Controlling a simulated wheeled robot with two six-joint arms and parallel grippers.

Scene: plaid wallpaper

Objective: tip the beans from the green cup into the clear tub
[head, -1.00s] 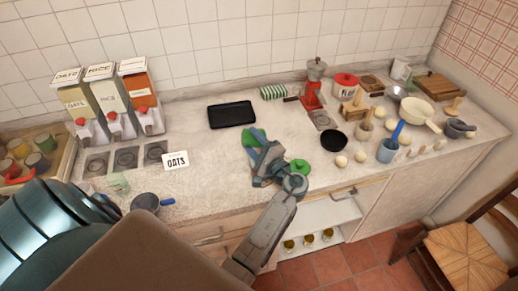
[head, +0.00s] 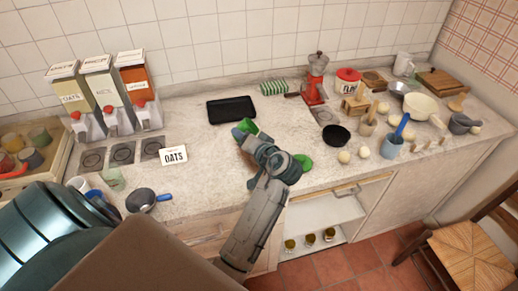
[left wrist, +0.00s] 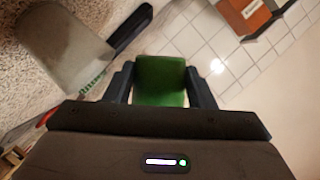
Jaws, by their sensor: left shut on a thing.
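The green cup (head: 247,126) is held near the middle of the counter, in front of the black tray. My left gripper (head: 250,137) is shut on it, partly hidden by its own wrist. In the left wrist view the green cup (left wrist: 160,80) sits between the two dark fingers. Its inside and any beans do not show. A pale see-through container (head: 113,180) stands at the left front of the counter; I cannot tell whether it is the clear tub. My right gripper is not in view.
A green round thing (head: 303,163) shows beside my wrist. The black tray (head: 232,110) lies behind the cup. A black bowl (head: 336,135) and several utensils crowd the right.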

